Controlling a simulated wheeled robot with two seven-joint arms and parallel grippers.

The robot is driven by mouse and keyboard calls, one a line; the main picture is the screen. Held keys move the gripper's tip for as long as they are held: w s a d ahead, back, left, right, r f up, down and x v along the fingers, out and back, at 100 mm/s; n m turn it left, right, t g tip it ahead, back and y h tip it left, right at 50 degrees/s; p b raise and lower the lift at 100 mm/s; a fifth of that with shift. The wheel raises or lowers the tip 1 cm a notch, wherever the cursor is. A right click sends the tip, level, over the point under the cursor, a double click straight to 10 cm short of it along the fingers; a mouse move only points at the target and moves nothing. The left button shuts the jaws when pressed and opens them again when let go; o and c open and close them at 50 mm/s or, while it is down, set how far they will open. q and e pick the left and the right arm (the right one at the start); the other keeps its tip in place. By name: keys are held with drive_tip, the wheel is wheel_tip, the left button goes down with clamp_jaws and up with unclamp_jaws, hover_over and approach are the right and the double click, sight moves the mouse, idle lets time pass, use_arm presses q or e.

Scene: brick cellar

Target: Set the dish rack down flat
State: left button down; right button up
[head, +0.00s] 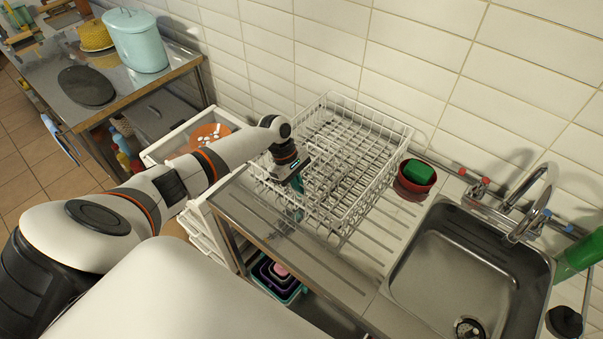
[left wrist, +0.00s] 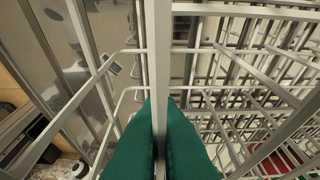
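The white wire dish rack (head: 375,130) is over the ribbed steel draining board (head: 365,262), against the tiled wall. I cannot tell whether its whole base touches the board. My left gripper (head: 297,184) is at the rack's left side. In the left wrist view the green fingertips (left wrist: 162,130) close on both sides of a pale bar of the rack (left wrist: 158,50). The rack looks empty. My right gripper is in neither view.
A dark red bowl with a green sponge (head: 416,174) stands close to the rack's right side. The steel sink (head: 470,265) and tap (head: 520,210) are further right. A white drawer unit with an orange item (head: 205,134) is at the left.

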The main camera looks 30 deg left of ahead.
use_arm(q)
drive_tip(key=shift+s+r+p, duration=0.15)
drive_tip(key=shift+s+p, duration=1.55)
drive_tip(key=shift+p, duration=0.2)
drive_tip(key=shift+s+f, duration=0.2)
drive_tip(key=shift+s, duration=0.05)
drive_tip(key=shift+s+a, duration=0.1)
drive_tip(key=shift+s, duration=3.95)
drive_tip(key=c, duration=1.5)
unclamp_jaws()
drive_tip(key=shift+c, duration=0.2)
drive_tip(key=shift+f, duration=0.1)
drive_tip(key=shift+s, duration=0.1)
